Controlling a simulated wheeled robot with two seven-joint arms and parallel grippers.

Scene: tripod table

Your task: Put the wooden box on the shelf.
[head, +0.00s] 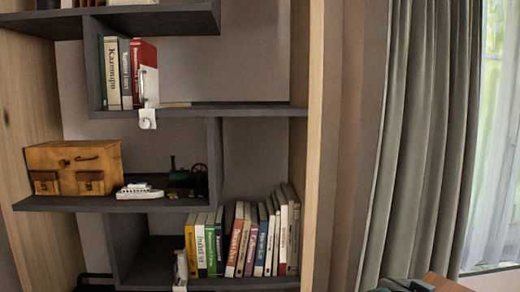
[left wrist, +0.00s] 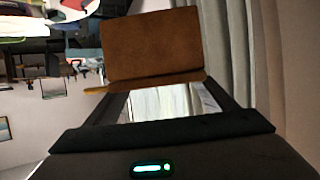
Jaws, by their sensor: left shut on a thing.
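A brown wooden box (left wrist: 152,45) fills the upper middle of the left wrist view, at the fingertips of my left gripper (left wrist: 162,92). The gripper is shut on it; the exact contact is hard to make out. A flat brown strip with a dark gap above it runs along the box's near edge. The dark grey shelf (head: 250,109) stands ahead in the head view, with several staggered boards and upright dividers. Neither gripper can be made out in the head view, and the held box is not clearly seen there. My right gripper shows in no view.
The shelf holds a brown suitcase-like case (head: 75,167), a white toy ship (head: 139,191), a dark toy locomotive (head: 187,178), upper books (head: 126,73) and lower books (head: 247,240). The middle board is bare toward the right. A grey curtain (head: 420,130) hangs at right.

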